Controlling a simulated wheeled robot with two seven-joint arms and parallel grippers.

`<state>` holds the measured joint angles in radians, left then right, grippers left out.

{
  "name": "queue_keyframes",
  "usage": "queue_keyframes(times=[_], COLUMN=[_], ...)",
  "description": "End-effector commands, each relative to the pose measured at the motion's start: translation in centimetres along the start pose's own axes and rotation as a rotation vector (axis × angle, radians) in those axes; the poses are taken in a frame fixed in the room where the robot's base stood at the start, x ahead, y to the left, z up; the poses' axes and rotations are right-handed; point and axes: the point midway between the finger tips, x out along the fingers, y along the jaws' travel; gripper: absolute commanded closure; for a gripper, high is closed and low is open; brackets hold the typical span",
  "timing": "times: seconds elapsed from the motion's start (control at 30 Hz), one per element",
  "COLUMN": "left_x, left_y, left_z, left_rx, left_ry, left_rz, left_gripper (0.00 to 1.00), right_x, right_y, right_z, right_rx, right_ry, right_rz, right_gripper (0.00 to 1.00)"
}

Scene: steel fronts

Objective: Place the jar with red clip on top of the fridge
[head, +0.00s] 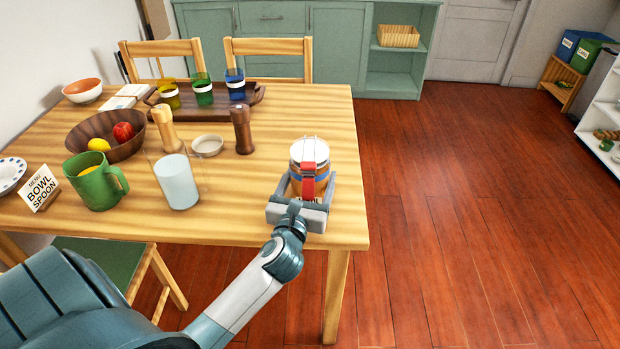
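The jar with red clip (309,157) is a striped jar with a white lid and a red clip down its front. It is near the right end of the wooden table (240,222), upright. My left gripper (308,186) reaches in from the front, with one finger on each side of the jar's lower body. I cannot tell whether the fingers press on the jar or stand slightly apart from it. The jar's base is partly hidden by the gripper. My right gripper is not in view. No fridge can be made out in this view.
Left of the jar stand a brown mill (242,130), a small white bowl (207,146), a glass of white liquid (178,182) and a green jug (94,182). A tray with cups (255,99) lies behind. The red wooden floor (450,200) right of the table is clear. White shelves (603,112) stand far right.

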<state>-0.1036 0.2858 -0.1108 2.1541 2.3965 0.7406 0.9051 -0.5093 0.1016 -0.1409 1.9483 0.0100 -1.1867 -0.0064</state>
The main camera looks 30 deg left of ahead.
Motion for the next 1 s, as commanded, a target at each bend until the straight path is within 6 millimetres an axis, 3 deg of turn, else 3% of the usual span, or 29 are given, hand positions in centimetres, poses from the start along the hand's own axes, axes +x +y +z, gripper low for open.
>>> queue_keyframes(times=[0.13, 0.17, 0.2, 0.67, 1.0], left_x=[0.0, 0.0, 0.0, -0.1, -4.5], left_y=[0.0, 0.0, 0.0, 0.0, 0.0], left_z=[0.0, -0.2, -0.2, 0.1, -0.1], left_rx=[0.000, 0.000, 0.000, -0.001, -0.001], left_ry=[-0.005, 0.000, 0.000, 0.000, 0.002], left_rz=[0.000, 0.000, 0.000, -0.001, -0.001], left_gripper=[0.81, 0.19, 0.10, 0.08, 0.08], right_x=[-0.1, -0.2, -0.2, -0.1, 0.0], right_y=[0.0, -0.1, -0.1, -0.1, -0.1], right_z=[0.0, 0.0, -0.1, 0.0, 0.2], right_rx=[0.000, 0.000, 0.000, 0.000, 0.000], right_ry=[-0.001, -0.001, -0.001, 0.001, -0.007], right_rz=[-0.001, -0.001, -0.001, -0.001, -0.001], right_gripper=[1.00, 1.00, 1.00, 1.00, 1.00])
